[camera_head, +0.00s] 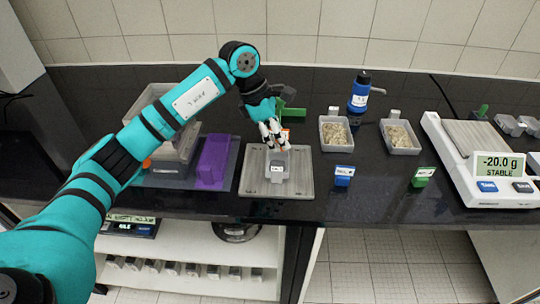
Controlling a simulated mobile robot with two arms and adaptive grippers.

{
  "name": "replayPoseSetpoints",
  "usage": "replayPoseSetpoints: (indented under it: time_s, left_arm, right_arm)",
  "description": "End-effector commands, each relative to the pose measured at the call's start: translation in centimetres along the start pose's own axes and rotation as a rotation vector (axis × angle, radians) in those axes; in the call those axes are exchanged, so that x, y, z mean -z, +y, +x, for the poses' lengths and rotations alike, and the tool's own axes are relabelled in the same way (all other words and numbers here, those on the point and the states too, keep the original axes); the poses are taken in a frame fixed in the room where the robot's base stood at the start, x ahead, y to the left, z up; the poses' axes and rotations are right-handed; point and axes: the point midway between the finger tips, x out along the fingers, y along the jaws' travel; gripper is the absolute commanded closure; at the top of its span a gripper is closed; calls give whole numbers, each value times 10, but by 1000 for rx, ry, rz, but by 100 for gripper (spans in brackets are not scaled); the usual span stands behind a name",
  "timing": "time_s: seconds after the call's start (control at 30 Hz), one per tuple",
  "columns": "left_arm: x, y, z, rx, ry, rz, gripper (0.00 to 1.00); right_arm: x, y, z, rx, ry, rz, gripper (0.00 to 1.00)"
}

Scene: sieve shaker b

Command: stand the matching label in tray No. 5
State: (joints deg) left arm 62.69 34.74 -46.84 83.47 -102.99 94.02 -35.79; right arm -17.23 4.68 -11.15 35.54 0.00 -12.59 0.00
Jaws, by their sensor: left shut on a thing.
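My left gripper (273,143) points down above a small grey tray (277,172). It is shut on a small piece, with a bit of orange (285,133) showing at the fingers; this looks like a label, but the fingers hide most of it. The small tray has a marking on its front, too small to read, and stands on a flat grey plate (250,185). A blue label stand (343,176) and a green label stand (421,177) stand on the counter to the right; their writing is unreadable. My right gripper is out of view.
Two white trays of grain (337,146) (402,149) stand behind the label stands. A blue bottle (359,93) is behind them. A scale (484,190) reading -20.0 g is at the right. A purple block (213,160) is left of the plate. A green piece (292,112) lies behind the gripper.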

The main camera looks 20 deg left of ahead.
Motion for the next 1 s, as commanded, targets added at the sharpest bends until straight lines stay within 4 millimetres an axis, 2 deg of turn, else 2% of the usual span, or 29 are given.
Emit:
replayPoseSetpoints:
  time_s: [0.1, 0.23, 0.5, 0.63, 0.87, 0.9, 0.97, 1.0]
  left_arm:
    - [7, 0, 16, 1, 0, -1, 94]
    - [10, 0, 24, 0, -1, -1, 94]
    - [23, 0, 55, 0, -1, -1, 94]
    - [24, 0, 57, -3, -1, 1, 94]
    - [26, 0, 61, -3, -1, 0, 94]
    - [26, 0, 61, -3, -1, 0, 76]
    - [25, 0, 60, -3, -1, 0, 68]
    - [25, 0, 60, -2, -1, 0, 67]
  right_arm:
    - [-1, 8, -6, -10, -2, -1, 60]
    - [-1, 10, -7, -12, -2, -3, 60]
    - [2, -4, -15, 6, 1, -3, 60]
    - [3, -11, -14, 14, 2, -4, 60]
    - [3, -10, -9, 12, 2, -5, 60]
    - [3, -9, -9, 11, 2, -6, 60]
    - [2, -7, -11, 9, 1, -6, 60]
    - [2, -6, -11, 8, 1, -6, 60]
